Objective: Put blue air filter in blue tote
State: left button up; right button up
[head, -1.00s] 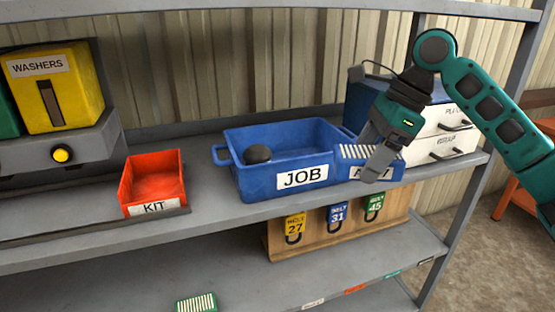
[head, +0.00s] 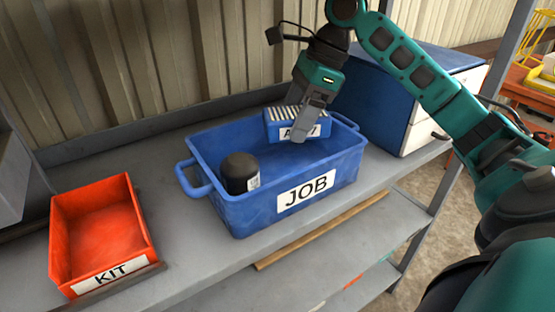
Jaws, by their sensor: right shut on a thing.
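The blue air filter (head: 279,127), a block with a white pleated top and a partly covered white label, is held by my right gripper (head: 308,122), which is shut on it. The filter is over the back right part of the blue tote (head: 242,209); I cannot tell whether its underside is below the rim. The tote has a JOB label on its front and side handles. A black cylinder (head: 238,172) stands inside it at the left. My left gripper is not in view.
A red KIT bin (head: 57,250) stands on the shelf at the left. A blue cabinet with white drawers (head: 432,100) stands right of the tote, close to my right arm. Bare grey shelf (head: 185,248) lies between bin and tote.

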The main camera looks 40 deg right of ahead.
aim_at(288, 170)
jog(key=f, duration=0.4)
jog(key=shift+s, duration=0.25)
jog(key=shift+w+f, duration=0.1)
jog(key=shift+f, duration=2.15)
jog(key=o, duration=1.1)
jog(key=shift+f, duration=0.1)
jog(key=v, duration=1.2)
jog(key=shift+d, duration=0.1)
